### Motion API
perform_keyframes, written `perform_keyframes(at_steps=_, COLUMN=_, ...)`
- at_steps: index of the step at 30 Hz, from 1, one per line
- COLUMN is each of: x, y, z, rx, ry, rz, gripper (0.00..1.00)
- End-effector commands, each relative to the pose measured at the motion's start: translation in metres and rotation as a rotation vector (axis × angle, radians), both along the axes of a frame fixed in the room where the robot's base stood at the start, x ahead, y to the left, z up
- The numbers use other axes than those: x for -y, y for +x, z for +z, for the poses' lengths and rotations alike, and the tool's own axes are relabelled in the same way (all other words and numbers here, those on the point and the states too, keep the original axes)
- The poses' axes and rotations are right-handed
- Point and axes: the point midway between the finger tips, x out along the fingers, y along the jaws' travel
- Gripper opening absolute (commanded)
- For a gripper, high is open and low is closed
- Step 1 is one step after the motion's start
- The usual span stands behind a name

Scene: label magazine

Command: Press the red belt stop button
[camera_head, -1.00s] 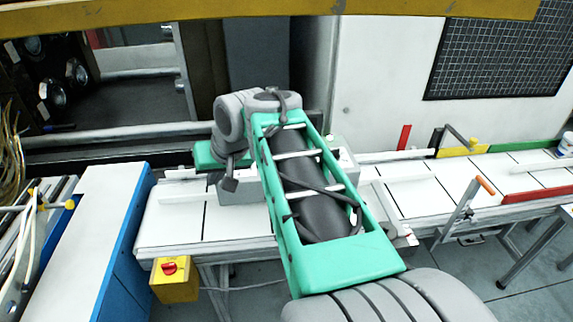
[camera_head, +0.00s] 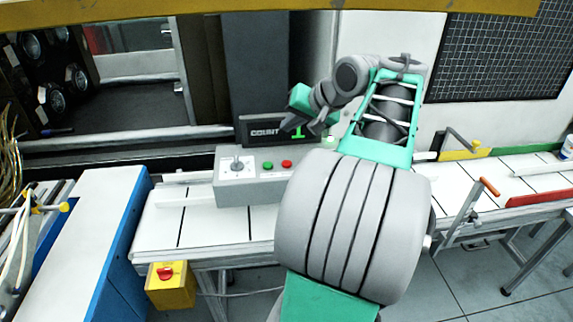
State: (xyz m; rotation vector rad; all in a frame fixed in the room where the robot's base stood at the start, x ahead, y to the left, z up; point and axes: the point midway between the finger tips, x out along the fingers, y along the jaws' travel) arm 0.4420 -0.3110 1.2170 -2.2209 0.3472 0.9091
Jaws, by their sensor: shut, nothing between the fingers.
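A grey control box (camera_head: 232,190) stands on the conveyor. On its top are a red button (camera_head: 287,163), a green button (camera_head: 267,165) beside it on the left, and a switch (camera_head: 237,165) further left. My gripper (camera_head: 294,128) is shut and empty. In the picture its dark fingers show just above the red button, in front of the counter display (camera_head: 262,131). They look apart from the button, but the exact gap cannot be told. The right end of the box is hidden behind my arm.
A yellow box (camera_head: 172,295) with a red knob (camera_head: 165,273) hangs at the conveyor's front edge. The white conveyor (camera_head: 160,222) runs left to right. A lever with an orange handle (camera_head: 489,187) rises at the right. A blue and white cabinet (camera_head: 110,210) stands left.

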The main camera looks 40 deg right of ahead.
Motion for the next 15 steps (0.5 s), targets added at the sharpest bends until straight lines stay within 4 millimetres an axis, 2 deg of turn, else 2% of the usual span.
perform_keyframes(at_steps=1, x=0.0, y=0.0, z=-0.011, rx=-0.001, ry=0.001, rz=0.0, gripper=0.0)
perform_keyframes(at_steps=15, x=0.0, y=0.0, z=-0.072, rx=-0.001, ry=0.001, rz=0.0, gripper=0.0)
